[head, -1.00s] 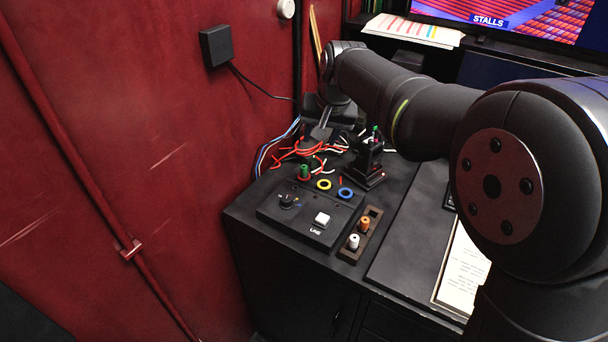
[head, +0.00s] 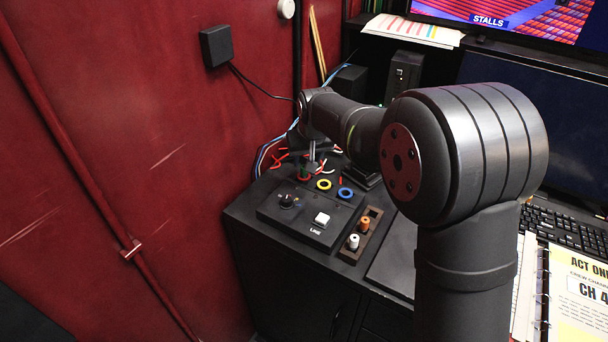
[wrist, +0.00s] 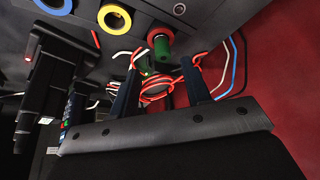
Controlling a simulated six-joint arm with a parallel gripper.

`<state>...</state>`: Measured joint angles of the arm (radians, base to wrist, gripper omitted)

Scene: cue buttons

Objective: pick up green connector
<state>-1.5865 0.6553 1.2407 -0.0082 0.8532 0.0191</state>
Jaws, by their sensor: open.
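The green connector (wrist: 162,50) sits in a red ring (wrist: 160,34) on the black panel. In the wrist view it lies in the gap between the fingers, close to the fingertips; I see no finger touching it. In the head view the gripper mostly hides it. My gripper (wrist: 160,66) is open and empty, with one finger on each side of the connector's line. In the head view my gripper (head: 312,161) is at the back left of the panel.
The panel has a yellow ring (head: 324,184), a blue ring (head: 345,193), a dark knob (head: 287,200) and a white button (head: 321,218). An orange connector (head: 365,224) and a white one (head: 353,241) stand in a holder to the right. Loose red and white wires lie behind; the red wall is close left.

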